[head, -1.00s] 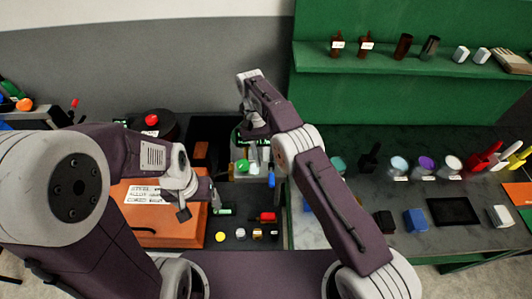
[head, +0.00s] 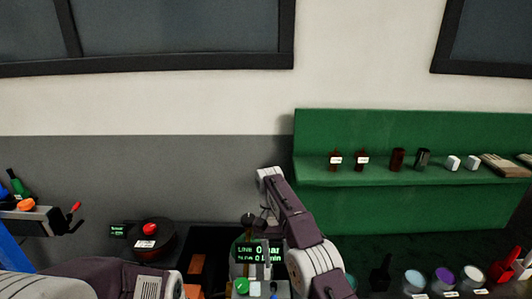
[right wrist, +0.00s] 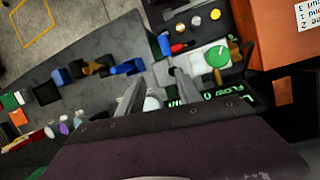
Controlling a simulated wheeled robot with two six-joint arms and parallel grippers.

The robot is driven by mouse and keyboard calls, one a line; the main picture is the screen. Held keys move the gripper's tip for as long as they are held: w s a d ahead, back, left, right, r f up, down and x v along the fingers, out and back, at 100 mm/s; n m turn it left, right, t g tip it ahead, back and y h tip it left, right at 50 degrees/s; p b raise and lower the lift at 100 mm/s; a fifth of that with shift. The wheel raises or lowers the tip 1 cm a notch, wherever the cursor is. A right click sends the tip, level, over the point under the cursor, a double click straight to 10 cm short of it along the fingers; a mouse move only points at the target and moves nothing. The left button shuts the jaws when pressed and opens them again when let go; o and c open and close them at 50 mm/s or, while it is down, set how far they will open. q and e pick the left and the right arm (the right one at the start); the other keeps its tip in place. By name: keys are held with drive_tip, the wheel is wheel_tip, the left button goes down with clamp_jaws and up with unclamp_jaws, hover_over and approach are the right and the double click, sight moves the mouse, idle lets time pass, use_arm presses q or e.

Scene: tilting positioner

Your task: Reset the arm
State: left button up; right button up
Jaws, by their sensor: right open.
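My right arm reaches up and forward in the head view, and its gripper (head: 250,222) hangs down over a unit with a lit display (head: 258,253). In the right wrist view the gripper (right wrist: 158,88) is open, its two fingers apart, with nothing seen held between them. The green knob (right wrist: 216,57) of the unit is just beyond the fingers, to the right; it also shows in the head view (head: 241,286). Part of my left arm shows at the lower left of the head view, but its gripper is out of the picture.
A black round device with a red button (head: 149,229) stands left of the display unit. A green shelf (head: 430,180) with bottles and small boxes is at the right. Jars (head: 413,281) stand below it. An orange block (right wrist: 277,32) is at the wrist view's right.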

drive_tip(key=s+d+f+m+t+y+b, duration=0.1)
drive_tip(key=s+d+f+m+b, duration=0.1)
drive_tip(key=s+d+b, duration=0.65)
use_arm(q)
wheel_tip(320, 180, down, 14)
drive_tip(key=b, duration=0.3)
use_arm(e)
drive_tip(key=s+d+f+n+t, duration=0.1)
drive_tip(key=s+d+f, duration=0.2)
drive_tip(key=s+f, duration=0.2)
drive_tip(key=s+d+f+n+t, duration=0.2)
drive_tip(key=s+f, duration=0.4)
drive_tip(key=f, duration=0.4)
drive_tip(key=shift+s+d+f+t, duration=0.25)
drive_tip(key=shift+d+f+t, duration=0.05)
drive_tip(key=shift+d, duration=0.25)
use_arm(q)
drive_tip(key=shift+s+d+r, duration=0.1)
use_arm(e)
drive_tip(key=shift+s, duration=0.15)
